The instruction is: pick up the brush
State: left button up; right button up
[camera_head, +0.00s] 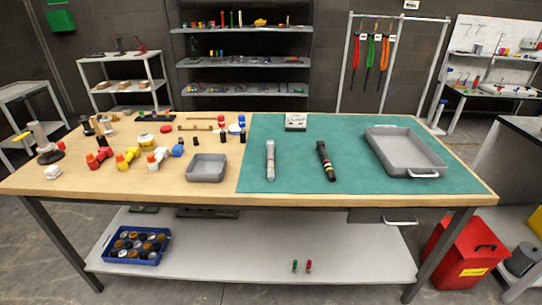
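Two slim objects lie on the green mat (296,185) of the workbench. One is a pale grey-white stick-like object (270,160). Neither of my grippers shows in this view.
A large grey tray (409,160) lies on the mat's right and a small grey bin (207,168) left of the mat. A small white box (296,121) stands at the mat's back. Several colourful spray tools and jars crowd the wooden left half. The mat's front strip is clear.

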aim_at(96, 126)
jog(key=u, duration=0.5)
jog(key=k, duration=0.6)
jog(key=u, duration=1.05)
jog(key=i, duration=1.6)
jog(key=z, duration=0.55)
